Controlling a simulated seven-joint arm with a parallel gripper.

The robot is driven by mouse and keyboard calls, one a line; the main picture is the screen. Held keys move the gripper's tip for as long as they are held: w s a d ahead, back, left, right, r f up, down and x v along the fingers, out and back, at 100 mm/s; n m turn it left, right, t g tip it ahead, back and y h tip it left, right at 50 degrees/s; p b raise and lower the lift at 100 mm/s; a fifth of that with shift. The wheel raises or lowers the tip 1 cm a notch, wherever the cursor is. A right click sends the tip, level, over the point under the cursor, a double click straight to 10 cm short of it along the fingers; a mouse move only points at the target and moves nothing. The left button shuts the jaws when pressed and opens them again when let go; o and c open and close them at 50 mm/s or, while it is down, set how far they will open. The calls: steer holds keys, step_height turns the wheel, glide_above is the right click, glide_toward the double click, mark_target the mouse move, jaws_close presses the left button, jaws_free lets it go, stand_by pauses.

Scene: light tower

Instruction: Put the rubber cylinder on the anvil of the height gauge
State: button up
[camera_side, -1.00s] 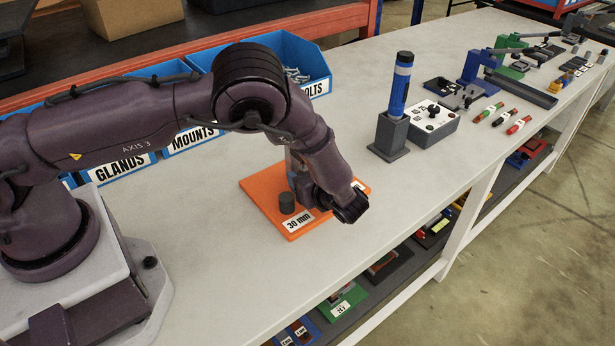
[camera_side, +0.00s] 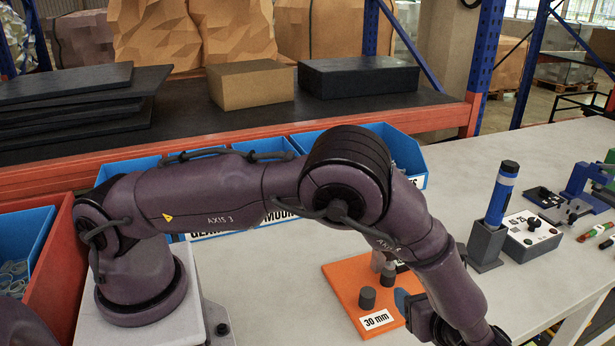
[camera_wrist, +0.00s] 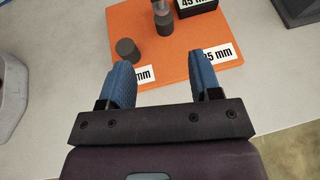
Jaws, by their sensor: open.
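The orange board (camera_side: 348,287) lies on the bench, with a dark grey cylinder (camera_side: 367,298) upright on it beside the "30 mm" label. This cylinder also shows in the wrist view (camera_wrist: 126,50), in front of the left fingertip and outside the jaws. A second dark cylindrical piece (camera_wrist: 164,24) stands behind it, below a metal rod (camera_wrist: 160,6), which looks like part of the height gauge. I cannot tell whether this piece is the anvil. My gripper (camera_wrist: 160,60) is open and empty, its blue fingers over the board's front edge. My arm hides part of the board in the side view.
A black block (camera_wrist: 197,3) labelled "45 mm" stands at the board's back. A grey holder (camera_side: 486,246) with a blue cylinder (camera_side: 502,194) and a grey control box (camera_side: 531,236) stand to the right. Blue bins (camera_side: 405,150) line the back. Bench left of the board is clear.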

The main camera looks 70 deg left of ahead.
steer(key=s+a+r+n+g+h, duration=0.1)
steer(key=s+a+r+n+h, duration=0.15)
steer(key=r, duration=0.35)
steer(key=s+a+r+n+h, duration=0.2)
steer(key=a+r+n, duration=0.15)
steer(key=r, duration=0.25)
steer(key=s+a+r+n+g+h, duration=0.1)
steer(key=s+a+r+n+h, duration=0.1)
steer(key=r+n+h, duration=0.3)
steer(key=s+a+r+n+t+h, duration=0.1)
steer(key=s+r+n, duration=0.3)
steer(key=s, duration=0.4)
steer(key=s+a+r+n+t+h, duration=0.1)
steer(key=s+r+n+t+h, duration=0.1)
steer(key=s+r+n+t, duration=0.2)
steer(key=s+r, duration=0.1)
steer(key=s, duration=0.2)
steer(key=shift+s+a+r+n, duration=0.2)
steer(key=shift+s+r+n, duration=0.1)
steer(key=shift+s, duration=0.05)
